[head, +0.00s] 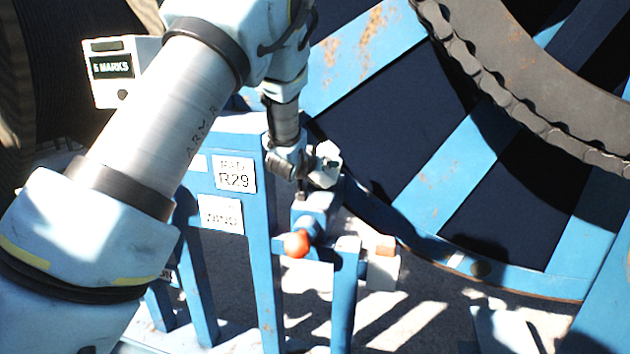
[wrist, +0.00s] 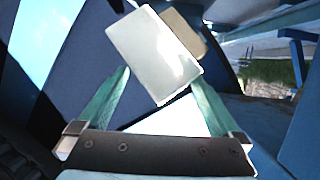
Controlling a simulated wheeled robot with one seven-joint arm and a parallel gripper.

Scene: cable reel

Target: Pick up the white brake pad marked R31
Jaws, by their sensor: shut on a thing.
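A white brake pad (wrist: 152,52) with a tan layer (wrist: 185,32) behind it is between the two teal fingers of my gripper (wrist: 160,82) in the wrist view. My gripper is shut on it, and the pad sits tilted. No mark is readable on the face I see, so I cannot confirm R31. In the head view the pad (head: 326,165) is a small pale block at the end of my arm, beside the blue stand (head: 262,225). My fingers are mostly hidden there.
The blue stand carries labels reading R29 (head: 235,175) and WIND (head: 220,214). An orange ball knob (head: 296,244) and an orange-topped block (head: 384,248) are just below my gripper. A big blue reel (head: 430,195) with a chain (head: 520,105) fills the right. A box reads "MARKS" (head: 112,67).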

